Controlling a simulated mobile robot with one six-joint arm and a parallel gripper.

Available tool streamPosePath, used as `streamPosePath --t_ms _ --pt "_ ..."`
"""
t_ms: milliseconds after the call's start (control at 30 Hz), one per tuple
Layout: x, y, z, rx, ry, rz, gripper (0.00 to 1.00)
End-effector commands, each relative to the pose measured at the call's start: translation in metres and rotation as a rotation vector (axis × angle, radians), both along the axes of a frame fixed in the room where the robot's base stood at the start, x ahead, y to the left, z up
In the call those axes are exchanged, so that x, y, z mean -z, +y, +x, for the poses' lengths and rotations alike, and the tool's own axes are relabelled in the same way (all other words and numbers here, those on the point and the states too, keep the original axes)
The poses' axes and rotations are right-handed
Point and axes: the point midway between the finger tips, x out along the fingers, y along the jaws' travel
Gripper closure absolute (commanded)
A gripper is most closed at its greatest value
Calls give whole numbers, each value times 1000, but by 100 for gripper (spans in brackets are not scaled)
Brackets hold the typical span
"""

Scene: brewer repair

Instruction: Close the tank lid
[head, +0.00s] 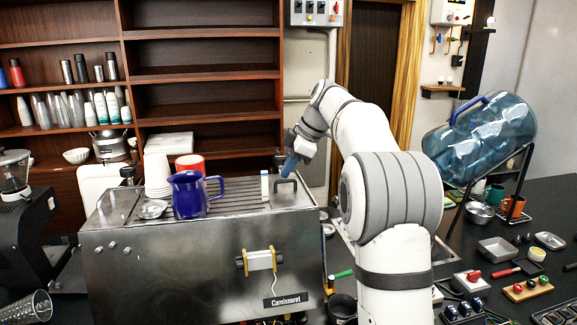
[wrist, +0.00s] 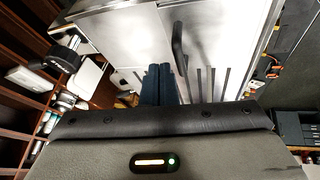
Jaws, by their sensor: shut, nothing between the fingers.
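The steel brewer (head: 200,265) stands on the dark counter. At the right of its top is a flat metal panel (head: 302,199) with a black bar handle (head: 286,184), which looks like the tank lid. It appears to lie level with the top; I cannot tell whether a small gap remains. My gripper (head: 289,164) is just above and behind the handle, pointing down, with its blue fingers together and empty. In the wrist view the shut fingers (wrist: 159,84) are beside the dark handle (wrist: 178,48); contact with it is unclear.
A blue pitcher (head: 189,195), stacked white cups (head: 157,175), a red cup (head: 190,163) and a small white cylinder (head: 265,187) stand on the brewer's slatted top. A water bottle (head: 485,135) on a rack and several tools occupy the counter at right. Shelves stand behind.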

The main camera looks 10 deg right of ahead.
Motion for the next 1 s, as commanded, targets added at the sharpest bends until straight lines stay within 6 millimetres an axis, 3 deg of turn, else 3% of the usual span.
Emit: streamPosePath --t_ms 667,1000 --pt "1 -1 1 0 0 0 100" --pt "-42 -21 -10 1 -3 0 100"
